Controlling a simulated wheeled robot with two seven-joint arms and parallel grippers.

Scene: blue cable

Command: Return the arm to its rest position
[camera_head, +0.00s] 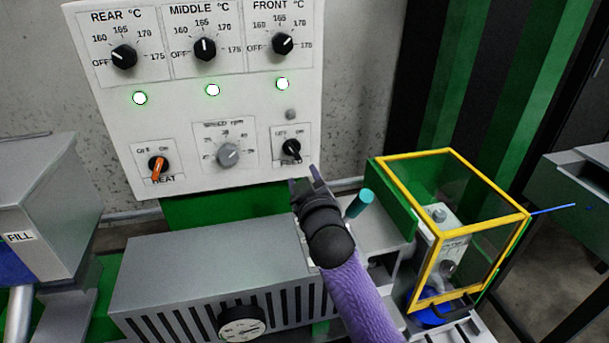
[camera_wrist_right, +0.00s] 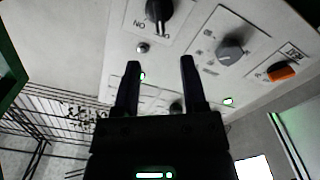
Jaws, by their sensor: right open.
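My right gripper (camera_head: 308,183) is raised in front of the lower right part of the white control panel (camera_head: 222,95), just below the black FEED knob (camera_head: 291,149). In the right wrist view the two fingers of the right gripper (camera_wrist_right: 160,75) are apart with nothing between them. The FEED knob (camera_wrist_right: 159,12) shows above the fingers there, apart from them. My right arm in its purple sleeve (camera_head: 358,298) comes in from the bottom of the head view. My left gripper is not in view.
A yellow-framed clear guard (camera_head: 478,178) stands at the right, with a thin blue cable (camera_head: 553,210) beyond it. A teal cylinder (camera_head: 360,202) sticks up beside my right arm. A grey slotted housing (camera_head: 200,275) with a gauge (camera_head: 242,327) lies below the panel. A hopper marked FILL (camera_head: 40,205) is at left.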

